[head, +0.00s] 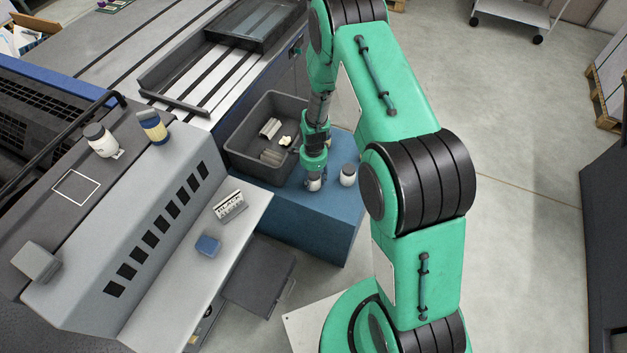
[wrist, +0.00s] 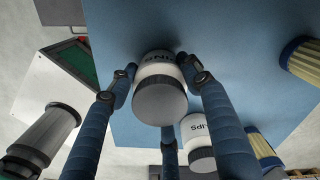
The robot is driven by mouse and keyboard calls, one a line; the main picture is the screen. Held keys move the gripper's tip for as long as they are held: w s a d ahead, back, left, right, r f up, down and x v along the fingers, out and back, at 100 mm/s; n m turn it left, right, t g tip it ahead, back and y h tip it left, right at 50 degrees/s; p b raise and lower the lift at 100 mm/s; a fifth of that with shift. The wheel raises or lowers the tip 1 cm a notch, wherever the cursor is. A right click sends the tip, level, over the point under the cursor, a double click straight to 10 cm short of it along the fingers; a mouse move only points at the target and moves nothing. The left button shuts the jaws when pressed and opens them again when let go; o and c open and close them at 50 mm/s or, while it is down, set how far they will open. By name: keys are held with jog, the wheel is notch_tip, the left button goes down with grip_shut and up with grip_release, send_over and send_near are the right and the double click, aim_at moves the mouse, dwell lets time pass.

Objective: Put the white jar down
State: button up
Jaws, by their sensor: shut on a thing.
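My gripper (head: 314,178) points down over the blue cabinet top (head: 283,193) and is shut on a white jar (head: 313,185). In the wrist view the fingers (wrist: 157,70) press on both sides of this jar (wrist: 160,68), which has a dark grey lid and black lettering. The jar is upright at the blue surface; I cannot tell whether its base touches. A second white jar (head: 348,178) with a grey lid stands just right of it, and shows close by in the wrist view (wrist: 197,130).
A grey bin (head: 240,163) with metal parts stands behind, left of the gripper. Another white jar (head: 103,145) and a yellow-blue can (head: 154,130) stand on the machine, near a white square outline (head: 75,188).

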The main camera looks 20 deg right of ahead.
jog(key=shift+f, duration=0.15)
jog(key=o, duration=1.3)
jog(key=shift+c, duration=0.2)
notch_tip(320, 180, up, 12)
jog(key=p, duration=0.2)
jog(key=shift+p, duration=0.35)
